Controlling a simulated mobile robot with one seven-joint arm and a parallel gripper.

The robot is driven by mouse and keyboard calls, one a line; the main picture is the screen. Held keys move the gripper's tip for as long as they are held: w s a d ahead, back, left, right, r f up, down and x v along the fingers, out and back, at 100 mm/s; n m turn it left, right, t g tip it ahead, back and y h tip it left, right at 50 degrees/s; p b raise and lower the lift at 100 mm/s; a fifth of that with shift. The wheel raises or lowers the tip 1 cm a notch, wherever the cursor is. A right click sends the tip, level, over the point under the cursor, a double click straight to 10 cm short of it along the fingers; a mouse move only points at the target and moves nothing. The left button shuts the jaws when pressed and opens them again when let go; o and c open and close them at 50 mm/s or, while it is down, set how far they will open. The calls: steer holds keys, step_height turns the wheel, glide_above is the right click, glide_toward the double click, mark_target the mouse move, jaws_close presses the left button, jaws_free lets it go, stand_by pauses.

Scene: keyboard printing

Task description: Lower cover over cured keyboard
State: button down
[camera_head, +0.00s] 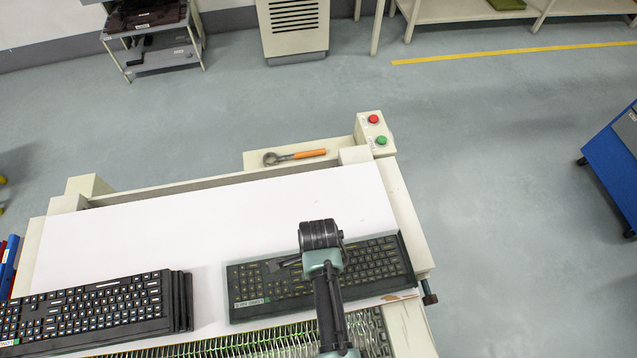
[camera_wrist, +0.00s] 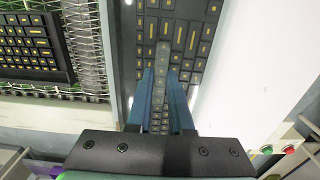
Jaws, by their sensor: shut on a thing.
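A dark keyboard with yellowish key legends (camera_head: 375,262) lies on the white bed, right of centre in the head view. A dark, see-through greenish cover (camera_head: 243,290) with a small label at its lower left shows around and over it. I cannot tell whether they touch. My gripper is over the middle of the cover, and its wrist hides part of the keyboard in the head view. In the wrist view, the blue fingers of my gripper (camera_wrist: 162,78) are shut on a narrow grey bar, seemingly the cover's handle (camera_wrist: 162,60); keys (camera_wrist: 185,35) show beyond it.
A stack of dark keyboards (camera_head: 100,305) stands on the left of the white bed (camera_head: 200,225). Green-lit mesh (camera_head: 250,343) runs along the near edge. A tool with an orange handle (camera_head: 310,154) and a red and green button box (camera_head: 376,130) are at the far edge.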

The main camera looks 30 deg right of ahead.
steer(key=shift+f, duration=0.3)
stand_by(0.4)
steer(key=c, duration=0.7)
jaws_free()
steer(key=shift+c, duration=0.2)
steer(key=shift+r, duration=0.1)
step_height(320, 180, up, 7)
steer(key=p, duration=0.7)
